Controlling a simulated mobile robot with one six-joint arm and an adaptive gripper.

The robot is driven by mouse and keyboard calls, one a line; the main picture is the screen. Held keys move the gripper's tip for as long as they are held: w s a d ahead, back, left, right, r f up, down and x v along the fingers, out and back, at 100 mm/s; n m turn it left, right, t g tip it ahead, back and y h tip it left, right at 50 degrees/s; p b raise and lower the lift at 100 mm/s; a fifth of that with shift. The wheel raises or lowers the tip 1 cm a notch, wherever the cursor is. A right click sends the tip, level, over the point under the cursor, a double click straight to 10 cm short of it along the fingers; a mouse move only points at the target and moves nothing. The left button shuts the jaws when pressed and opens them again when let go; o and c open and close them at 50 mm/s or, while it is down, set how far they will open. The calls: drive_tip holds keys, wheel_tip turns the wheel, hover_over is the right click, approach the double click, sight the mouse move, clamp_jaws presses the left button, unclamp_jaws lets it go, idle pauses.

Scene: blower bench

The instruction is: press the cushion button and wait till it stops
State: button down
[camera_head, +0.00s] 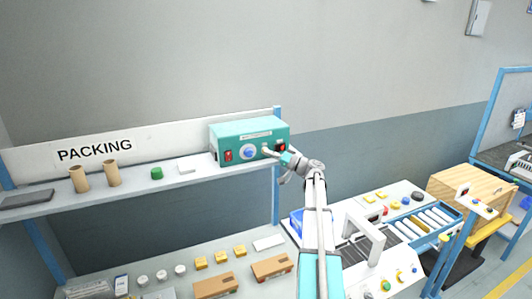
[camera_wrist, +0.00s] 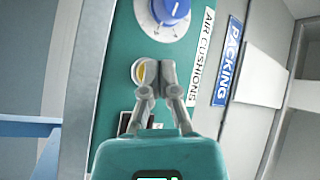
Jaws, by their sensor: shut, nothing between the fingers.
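The teal air cushion machine (camera_head: 236,130) stands on the shelf at the right end of the packing bench. My gripper (camera_head: 268,152) reaches its front from the right, fingers shut and empty. In the wrist view the shut fingertips (camera_wrist: 154,74) lie over the right part of a round yellow button with a pale ring (camera_wrist: 138,71), partly hiding it. I cannot tell whether they touch it or whether it is pressed in. A blue dial (camera_wrist: 168,10) sits beyond the button, and a dark switch (camera_wrist: 125,122) is partly hidden by my gripper. No cushion shows.
A red switch (camera_head: 228,156) is at the left of the machine's front. The shelf also holds a white block (camera_head: 190,164), a green item (camera_head: 157,173) and cardboard tubes (camera_head: 79,180). Boxes and small parts lie on the bench below.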

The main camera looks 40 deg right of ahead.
idle(0.7)
drive_tip(key=shift+s+a, duration=0.15)
drive_tip(key=shift+s, duration=0.55)
drive_tip(key=shift+s, duration=0.1)
drive_tip(key=s, duration=0.2)
drive_tip(key=s+a, duration=0.1)
drive_tip(key=s, duration=0.1)
drive_tip(key=shift+s+a, duration=0.1)
drive_tip(key=shift+s, duration=0.2)
idle(1.0)
